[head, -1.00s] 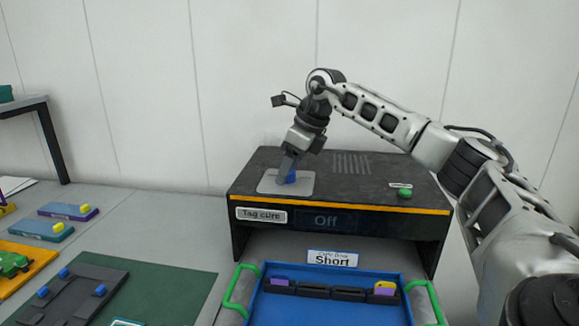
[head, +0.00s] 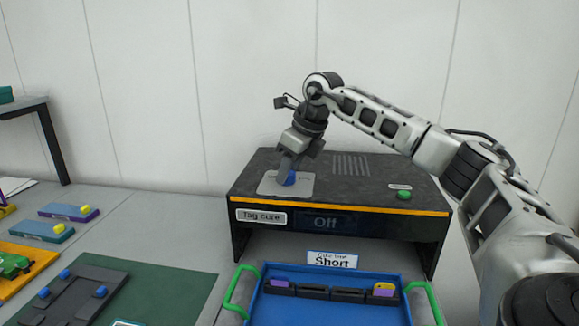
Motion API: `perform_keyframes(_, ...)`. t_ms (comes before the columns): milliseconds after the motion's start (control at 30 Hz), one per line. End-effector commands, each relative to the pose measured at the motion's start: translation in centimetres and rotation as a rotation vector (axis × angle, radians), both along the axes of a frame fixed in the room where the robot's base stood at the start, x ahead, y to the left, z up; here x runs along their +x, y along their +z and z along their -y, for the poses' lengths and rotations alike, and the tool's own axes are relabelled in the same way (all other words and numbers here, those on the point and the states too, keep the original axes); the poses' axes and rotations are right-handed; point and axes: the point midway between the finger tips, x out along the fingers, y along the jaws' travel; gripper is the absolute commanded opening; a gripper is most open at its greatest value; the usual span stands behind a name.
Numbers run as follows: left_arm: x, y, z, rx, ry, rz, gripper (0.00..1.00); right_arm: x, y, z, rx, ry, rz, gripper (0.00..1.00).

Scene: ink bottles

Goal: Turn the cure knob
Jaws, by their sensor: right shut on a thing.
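The unit's front has a label reading "Tag cure" (head: 262,216) and a dark display reading "Off" (head: 325,222). My left gripper is not in view.
A green button (head: 404,195) is on the unit's right top. A blue tray (head: 262,300) with green handles holds dark pieces below, by a "Short" sign (head: 332,260). A green mat (head: 190,290) and several coloured blocks lie left.

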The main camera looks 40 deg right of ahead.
Motion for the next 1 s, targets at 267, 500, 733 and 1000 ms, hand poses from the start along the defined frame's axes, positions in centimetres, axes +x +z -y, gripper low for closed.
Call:
perform_keyframes(267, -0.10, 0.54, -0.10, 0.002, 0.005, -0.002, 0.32, -0.02, 0.14, -0.20, -0.001, -0.246, 0.000, 0.11)
perform_keyframes(500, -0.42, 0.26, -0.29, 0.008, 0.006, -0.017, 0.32, 0.02, 0.16, -0.30, -0.002, -0.473, 0.003, 0.11)
perform_keyframes(733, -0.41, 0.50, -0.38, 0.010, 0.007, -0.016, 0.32, 0.07, 0.16, -0.37, -0.001, -0.659, 0.003, 0.11)
perform_keyframes(1000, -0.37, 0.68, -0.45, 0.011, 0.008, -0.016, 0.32, 0.10, 0.13, -0.40, 0.001, -0.807, 0.004, 0.11)
